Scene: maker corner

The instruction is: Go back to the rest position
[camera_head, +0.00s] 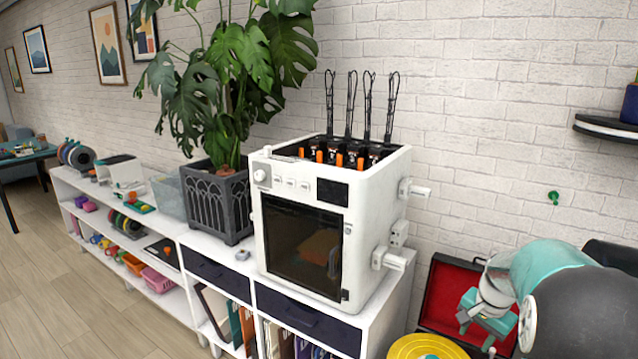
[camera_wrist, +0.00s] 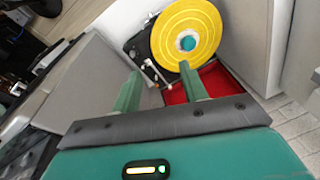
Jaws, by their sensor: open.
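My gripper (camera_head: 487,335) is at the lower right in the head view, in front of an open case with a red lining (camera_head: 452,290). In the wrist view its two green fingers (camera_wrist: 162,92) are spread apart with nothing between them. Beyond the fingers is a yellow disc (camera_wrist: 188,32) with a teal centre, on a dark turntable-like base (camera_wrist: 140,48). The yellow disc also shows at the bottom edge of the head view (camera_head: 405,347), partly cut off.
A white printer-like machine (camera_head: 375,215) stands on a white shelf unit (camera_head: 385,318) left of my arm. A potted plant (camera_head: 240,205) is beside it. A wall shelf (camera_head: 600,128) juts out at the upper right. Open wooden floor (camera_head: 60,300) lies at the left.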

